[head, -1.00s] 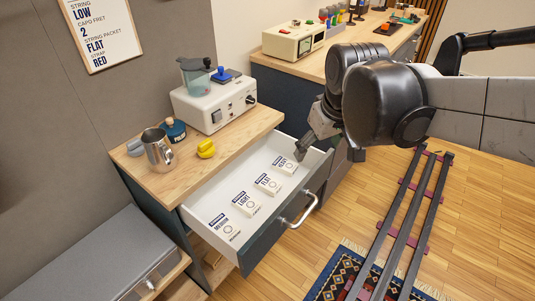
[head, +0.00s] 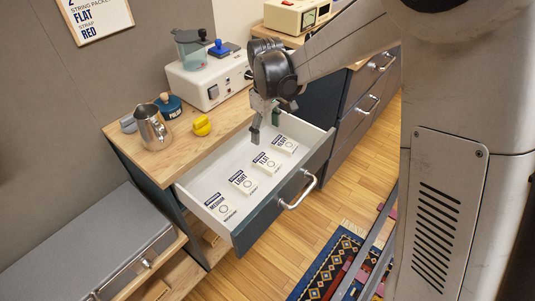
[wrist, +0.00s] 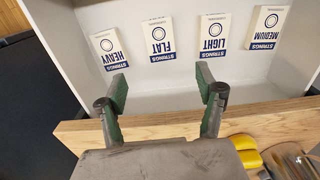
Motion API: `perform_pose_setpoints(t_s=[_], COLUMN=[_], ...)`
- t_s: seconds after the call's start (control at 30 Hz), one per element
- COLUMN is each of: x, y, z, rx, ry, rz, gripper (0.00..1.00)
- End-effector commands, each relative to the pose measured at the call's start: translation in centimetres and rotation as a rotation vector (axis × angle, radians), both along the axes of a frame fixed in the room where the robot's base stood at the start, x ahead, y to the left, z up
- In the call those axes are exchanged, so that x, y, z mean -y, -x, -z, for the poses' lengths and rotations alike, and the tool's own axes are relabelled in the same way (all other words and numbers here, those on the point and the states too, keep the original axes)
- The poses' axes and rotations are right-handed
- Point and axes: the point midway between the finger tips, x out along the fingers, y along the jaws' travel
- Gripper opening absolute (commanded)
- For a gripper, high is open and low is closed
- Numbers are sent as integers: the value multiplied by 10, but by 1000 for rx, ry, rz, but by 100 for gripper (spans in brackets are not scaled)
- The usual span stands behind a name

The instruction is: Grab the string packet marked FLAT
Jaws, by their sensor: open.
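The string packet marked FLAT (head: 266,163) lies flat in the open drawer, white with a dark blue label band. It shows upside down in the wrist view (wrist: 158,40). Packets marked HEAVY (head: 284,145), LIGHT (head: 243,183) and MEDIUM (head: 220,206) lie in a row with it. My gripper (head: 265,130) is over the back of the drawer, near the counter edge. In the wrist view its two green-padded fingers (wrist: 161,86) are apart and empty. The FLAT packet lies beyond the fingertips, between their lines, untouched.
The drawer front (head: 285,208) with its metal handle is pulled out from the wooden counter (head: 170,150). A metal pitcher (head: 152,130) and a yellow object (head: 202,126) stand on the counter near the drawer. The drawer floor around the packets is clear.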

Motion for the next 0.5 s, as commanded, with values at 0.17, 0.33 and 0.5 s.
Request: perform_pose_setpoints(t_s=[0.17,0.33,0.5], x=[-3,-2,-2], y=[-2,-1,-1], z=[16,47,75], rx=[-7,-7,-6], ry=[2,2,1], rz=[-9,-9,-8], gripper=[68,68,68])
